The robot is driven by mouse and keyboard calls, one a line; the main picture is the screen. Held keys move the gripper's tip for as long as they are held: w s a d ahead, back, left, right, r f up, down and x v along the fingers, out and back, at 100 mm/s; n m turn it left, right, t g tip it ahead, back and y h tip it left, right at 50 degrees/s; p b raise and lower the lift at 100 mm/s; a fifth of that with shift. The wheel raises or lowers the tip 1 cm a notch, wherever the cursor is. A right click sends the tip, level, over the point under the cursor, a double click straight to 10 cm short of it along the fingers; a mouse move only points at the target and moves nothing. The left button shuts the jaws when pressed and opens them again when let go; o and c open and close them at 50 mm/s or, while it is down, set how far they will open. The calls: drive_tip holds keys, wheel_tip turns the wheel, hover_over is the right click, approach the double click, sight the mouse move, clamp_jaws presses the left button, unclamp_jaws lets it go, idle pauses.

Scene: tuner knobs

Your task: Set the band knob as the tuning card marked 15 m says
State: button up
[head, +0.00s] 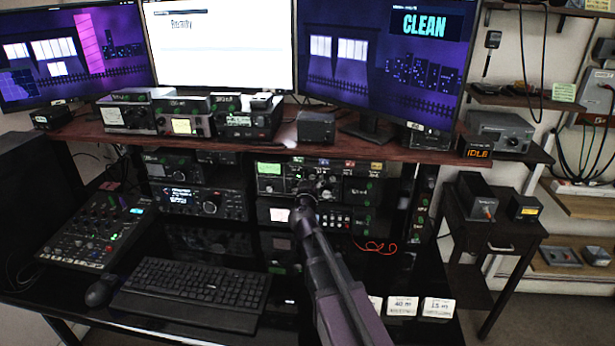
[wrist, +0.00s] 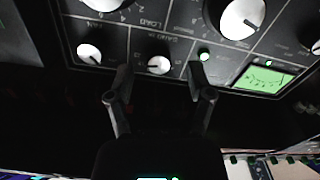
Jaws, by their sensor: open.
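The tuner (head: 352,190) is a black panel with a green meter under the desk shelf in the head view. Its panel (wrist: 215,58) appears upside down in the wrist view, with a lit green meter (wrist: 264,78). A small white knob (wrist: 160,65) beside lettering that seems to read BAND lies between my fingers in that picture. My gripper (wrist: 160,78) is open, one finger on each side; contact cannot be told. In the head view my gripper (head: 304,204) is before the tuner and hides the knob. The 15 m card (head: 438,307) stands at lower right; its small print is unreadable.
Large white knobs (wrist: 242,18) and another small knob (wrist: 89,54) are close by on the panel. A 40 m card (head: 402,306) stands beside the 15 m card. A keyboard (head: 195,284) and mixer (head: 95,232) occupy the left desk. A red cable (head: 375,247) lies below the tuner.

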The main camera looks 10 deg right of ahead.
drive_tip(key=shift+x, duration=0.8)
drive_tip(key=shift+d, duration=0.15)
clamp_jaws()
drive_tip(key=shift+a, duration=0.2)
drive_tip(key=shift+d+n, duration=0.1)
drive_tip(key=shift+n, duration=0.3)
drive_tip(key=n, duration=1.1)
drive_tip(key=shift+s+r, duration=0.1)
